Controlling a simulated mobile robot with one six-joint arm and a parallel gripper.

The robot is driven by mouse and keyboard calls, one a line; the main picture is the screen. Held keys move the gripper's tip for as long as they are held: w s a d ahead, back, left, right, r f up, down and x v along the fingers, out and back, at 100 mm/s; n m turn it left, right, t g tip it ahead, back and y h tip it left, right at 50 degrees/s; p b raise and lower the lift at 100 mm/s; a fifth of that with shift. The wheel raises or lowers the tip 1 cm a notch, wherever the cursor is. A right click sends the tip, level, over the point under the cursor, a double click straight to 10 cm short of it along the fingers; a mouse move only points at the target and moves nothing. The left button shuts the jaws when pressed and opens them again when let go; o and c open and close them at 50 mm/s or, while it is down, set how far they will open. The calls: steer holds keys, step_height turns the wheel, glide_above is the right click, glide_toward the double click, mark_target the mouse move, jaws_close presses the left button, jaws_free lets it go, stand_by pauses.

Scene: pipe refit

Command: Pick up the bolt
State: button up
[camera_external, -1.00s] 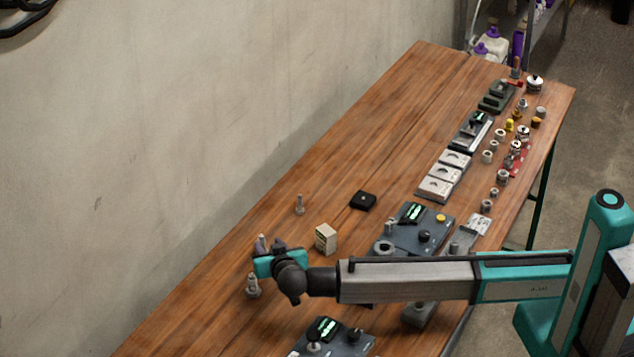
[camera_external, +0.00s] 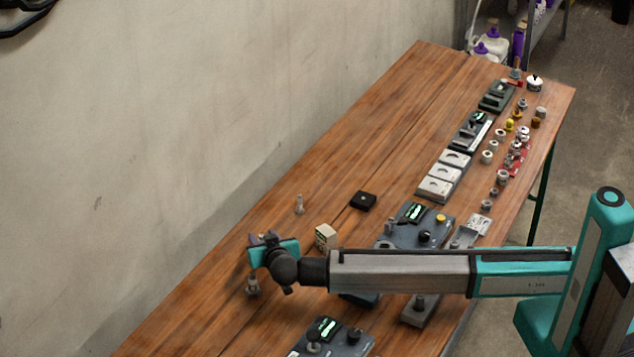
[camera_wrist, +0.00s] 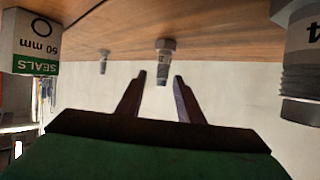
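The wrist view is upside down, with the table at the top. My gripper (camera_wrist: 160,76) is open, its two dark fingers apart with nothing held between them. A grey hex-head bolt (camera_wrist: 163,58) stands on the table straight ahead, lined up with the gap and seemingly just beyond the fingertips. A second, smaller-looking bolt (camera_wrist: 103,60) stands farther off to the left; it appears to be the bolt (camera_external: 299,205) near the wall side in the external view. There my gripper (camera_external: 262,239) is low over the table, and the bolt ahead is largely hidden behind it.
A large threaded fitting (camera_wrist: 302,65) stands close on the right of the wrist view, and below my gripper in the external view (camera_external: 253,287). A seals box (camera_wrist: 32,40) is close on the left. A black block (camera_external: 363,200) sits farther back. Fixtures line the table's right side.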

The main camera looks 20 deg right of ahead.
mark_target(261, 236)
steer(key=shift+p+x, duration=0.4)
steer(key=shift+x, duration=2.2)
steer(key=shift+a, duration=0.1)
jaws_close()
